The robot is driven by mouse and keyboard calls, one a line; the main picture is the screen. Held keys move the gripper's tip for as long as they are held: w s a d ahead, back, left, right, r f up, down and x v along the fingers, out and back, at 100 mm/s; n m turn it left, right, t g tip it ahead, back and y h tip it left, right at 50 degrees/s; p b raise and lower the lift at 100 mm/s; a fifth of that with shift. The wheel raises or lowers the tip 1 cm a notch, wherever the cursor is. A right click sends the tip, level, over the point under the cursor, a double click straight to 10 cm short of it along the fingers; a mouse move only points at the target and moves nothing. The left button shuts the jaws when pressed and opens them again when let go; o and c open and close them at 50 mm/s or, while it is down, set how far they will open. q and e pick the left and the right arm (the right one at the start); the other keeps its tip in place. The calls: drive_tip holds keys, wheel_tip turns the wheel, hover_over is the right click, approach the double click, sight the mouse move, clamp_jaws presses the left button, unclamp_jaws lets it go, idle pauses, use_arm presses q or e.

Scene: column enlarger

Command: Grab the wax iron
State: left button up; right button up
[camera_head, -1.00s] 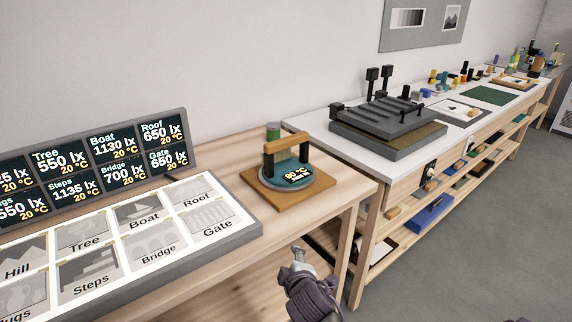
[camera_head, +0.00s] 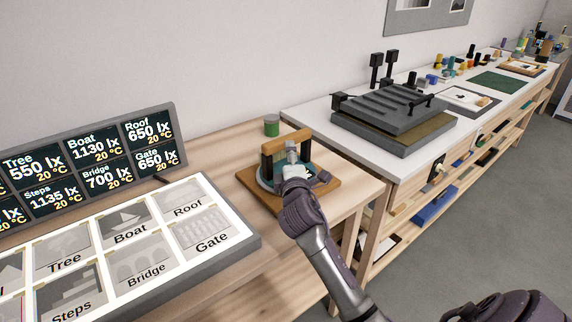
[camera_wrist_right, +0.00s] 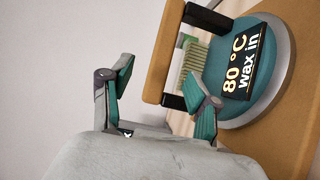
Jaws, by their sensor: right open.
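The wax iron has a wooden bar handle (camera_head: 286,139) on dark posts above a round teal plate, and stands on a wooden base board (camera_head: 327,187) on the light wood table. In the right wrist view its handle (camera_wrist_right: 167,50) runs between the fingers, and a display (camera_wrist_right: 245,62) reads "80 °C wax in". My right gripper (camera_head: 291,155) is at the iron and hides part of the plate and display in the head view. Its two teal-padded fingers (camera_wrist_right: 160,76) are apart, one on each side of the handle in the picture, not closed on it. My left gripper is not in view.
A lit panel of picture tiles (camera_head: 130,245) and a lux display board (camera_head: 85,160) lie to the left. A white bench (camera_head: 310,117) with a dark grey press-like device (camera_head: 392,110) stands to the right.

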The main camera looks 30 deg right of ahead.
drive_tip(key=x, duration=0.4)
drive_tip(key=shift+f, duration=0.2)
drive_tip(key=p+x, duration=0.1)
drive_tip(key=x, duration=0.3)
drive_tip(key=shift+w+d, duration=0.45)
drive_tip(key=shift+w, duration=0.1)
drive_tip(key=shift+c, duration=0.3)
drive_tip(key=shift+s, duration=0.1)
drive_tip(key=shift+c, duration=1.3)
clamp_jaws()
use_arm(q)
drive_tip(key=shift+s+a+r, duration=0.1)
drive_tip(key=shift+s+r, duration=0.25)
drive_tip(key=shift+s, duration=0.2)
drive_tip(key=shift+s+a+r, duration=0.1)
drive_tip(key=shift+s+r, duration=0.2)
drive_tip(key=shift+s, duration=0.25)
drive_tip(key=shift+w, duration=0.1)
use_arm(e)
drive_tip(key=shift+r, duration=0.2)
